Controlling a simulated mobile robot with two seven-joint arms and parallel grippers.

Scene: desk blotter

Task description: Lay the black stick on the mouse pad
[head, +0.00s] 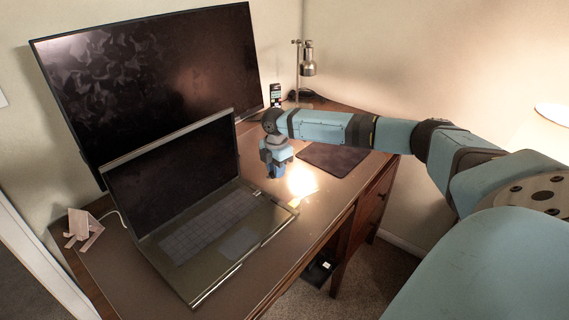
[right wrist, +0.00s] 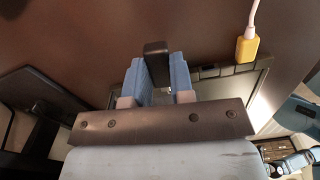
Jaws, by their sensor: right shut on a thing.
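The black stick (right wrist: 156,62) shows in the right wrist view, its dark end standing out between the two blue fingers of my right gripper (right wrist: 164,78). The gripper is shut on it. In the head view my right gripper (head: 276,170) hangs over the desk, just behind the laptop's right side and left of the mouse pad. I cannot make out the stick there. The mouse pad (head: 335,160) is a dark flat sheet at the desk's right end, partly covered by my right arm. My left gripper is not in view.
An open laptop (head: 205,220) and a large monitor (head: 150,80) fill the desk's left and back. A metal lamp (head: 308,68) and a black handset (head: 275,96) stand at the back.

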